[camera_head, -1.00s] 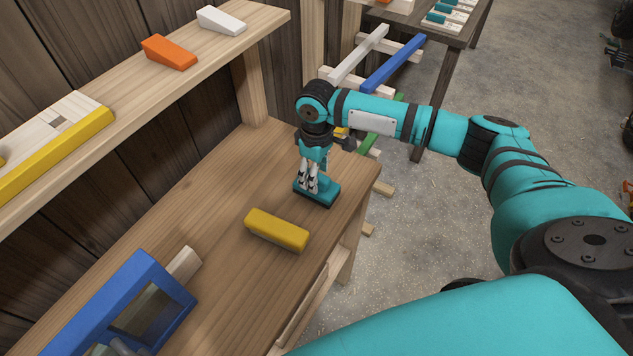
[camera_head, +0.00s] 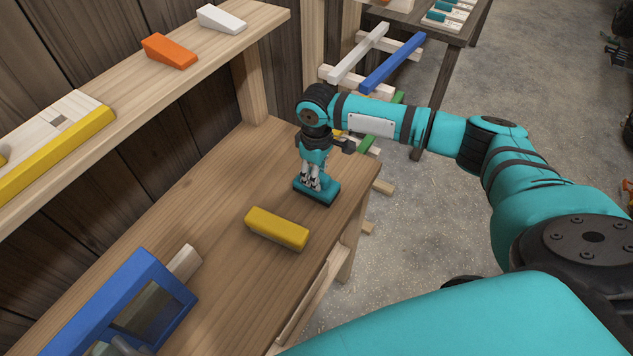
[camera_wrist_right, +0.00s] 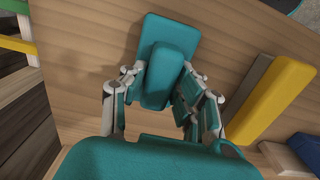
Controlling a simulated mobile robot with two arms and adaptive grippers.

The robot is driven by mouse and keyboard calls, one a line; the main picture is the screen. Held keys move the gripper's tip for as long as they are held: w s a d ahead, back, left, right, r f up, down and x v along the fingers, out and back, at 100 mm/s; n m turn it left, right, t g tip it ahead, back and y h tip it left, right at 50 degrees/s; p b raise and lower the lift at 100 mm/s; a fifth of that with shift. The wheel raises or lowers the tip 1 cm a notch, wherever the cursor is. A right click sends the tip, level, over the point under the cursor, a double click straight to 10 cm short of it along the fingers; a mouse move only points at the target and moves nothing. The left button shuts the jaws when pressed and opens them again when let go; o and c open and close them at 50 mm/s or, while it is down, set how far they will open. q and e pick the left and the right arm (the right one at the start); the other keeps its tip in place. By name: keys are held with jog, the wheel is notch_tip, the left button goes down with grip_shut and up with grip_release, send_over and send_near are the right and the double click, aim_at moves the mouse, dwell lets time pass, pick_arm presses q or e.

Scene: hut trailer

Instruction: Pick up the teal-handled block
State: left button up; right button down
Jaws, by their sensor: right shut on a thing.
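The teal-handled block (camera_head: 318,192) sits on the wooden workbench, near its right edge. It has a flat teal base and a raised teal handle, and also shows in the right wrist view (camera_wrist_right: 170,36). My right gripper (camera_head: 312,180) is above the block, pointing down, with its fingers shut on the handle. In the wrist view the fingers (camera_wrist_right: 158,90) are on either side of the handle. I cannot tell whether the block is clear of the bench. My left gripper is not in view.
A yellow block (camera_head: 277,230) lies on the workbench (camera_head: 215,225) just in front of the gripper. A blue frame-like tool (camera_head: 130,300) is at lower left. A shelf (camera_head: 130,100) with orange (camera_head: 169,51) and white wedges (camera_head: 221,18) runs above the bench.

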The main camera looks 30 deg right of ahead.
jog(key=shift+r, duration=0.15)
jog(key=shift+w+r+b, duration=0.1)
jog(key=shift+r+b, duration=0.25)
jog(key=shift+r, duration=0.2)
notch_tip(320, 180, up, 2)
jog(key=shift+r+b, duration=0.1)
jog(key=shift+b, duration=0.35)
jog(key=s+r+b, duration=0.1)
jog(key=s+b, duration=0.2)
jog(key=s, duration=1.3)
jog(key=shift+r, duration=0.25)
jog(key=shift+s+d, duration=0.1)
